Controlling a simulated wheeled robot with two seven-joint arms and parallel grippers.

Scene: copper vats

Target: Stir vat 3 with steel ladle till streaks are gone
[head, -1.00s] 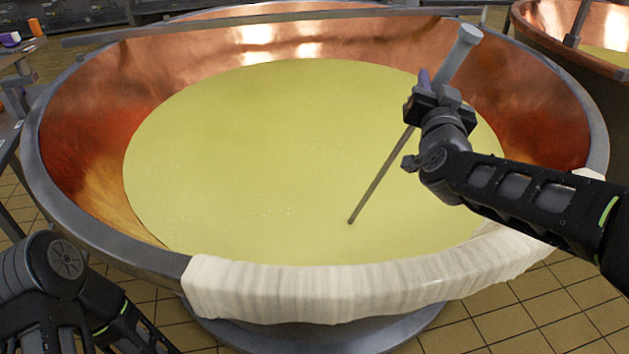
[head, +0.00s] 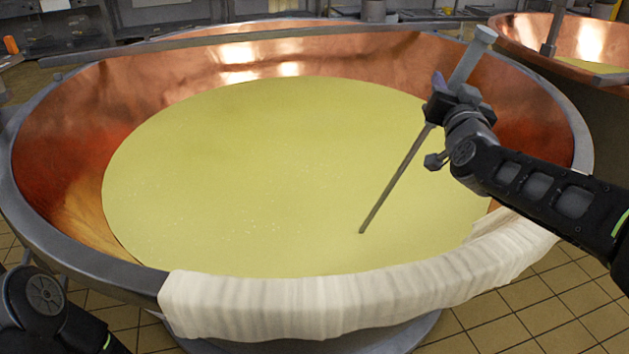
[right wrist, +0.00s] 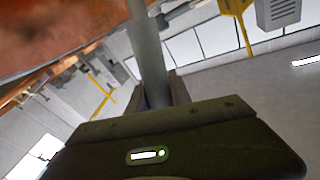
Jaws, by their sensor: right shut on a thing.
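The large copper vat (head: 75,130) in front of me holds smooth, even yellow liquid (head: 250,180). I see a few small pale specks on it and no clear streaks. My right gripper (head: 447,103) is shut on the steel ladle's handle above the right part of the vat. The steel ladle (head: 397,178) leans, with its grey capped top up to the right and its thin rod entering the liquid right of the middle. Its lower end is hidden under the surface. The handle also shows in the right wrist view (right wrist: 147,55) between the fingers. My left gripper is out of view.
A pale cloth (head: 300,305) drapes over the vat's near rim. A grey bar (head: 200,45) spans the vat's far side. A second copper vat (head: 520,35) stands at the back right. Tiled floor (head: 540,315) shows at the lower right.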

